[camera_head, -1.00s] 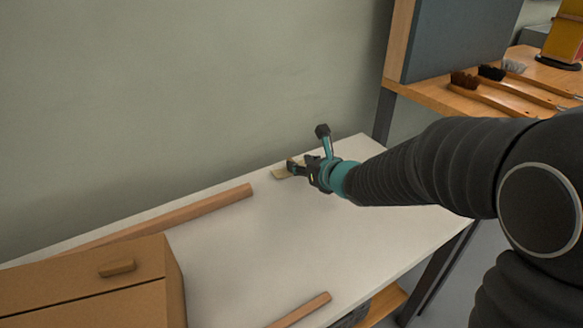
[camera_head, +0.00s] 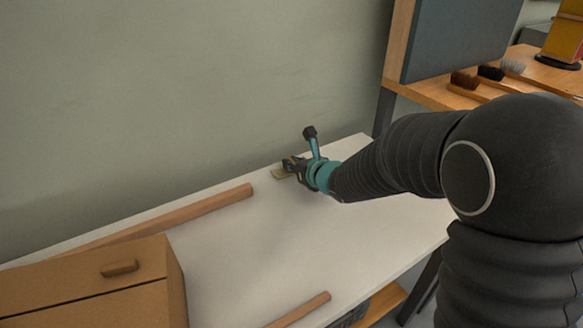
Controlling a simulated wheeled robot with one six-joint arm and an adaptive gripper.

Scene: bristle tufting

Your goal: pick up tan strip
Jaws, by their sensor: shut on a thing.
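The tan strip (camera_head: 281,174) is a small, pale flat piece at the back of the white table, close to the wall. Most of it is hidden behind my gripper. My gripper (camera_head: 291,168) is shut on the strip, with the strip's left end showing past the fingers. The strip looks to be at or just above the table top; I cannot tell whether it touches.
The white table (camera_head: 260,230) has a long wooden rail (camera_head: 205,205) on the left and a shorter wooden stick (camera_head: 302,309) at the front edge. A brown drawer box (camera_head: 95,285) stands front left. Brushes (camera_head: 465,82) lie on a wooden shelf at right.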

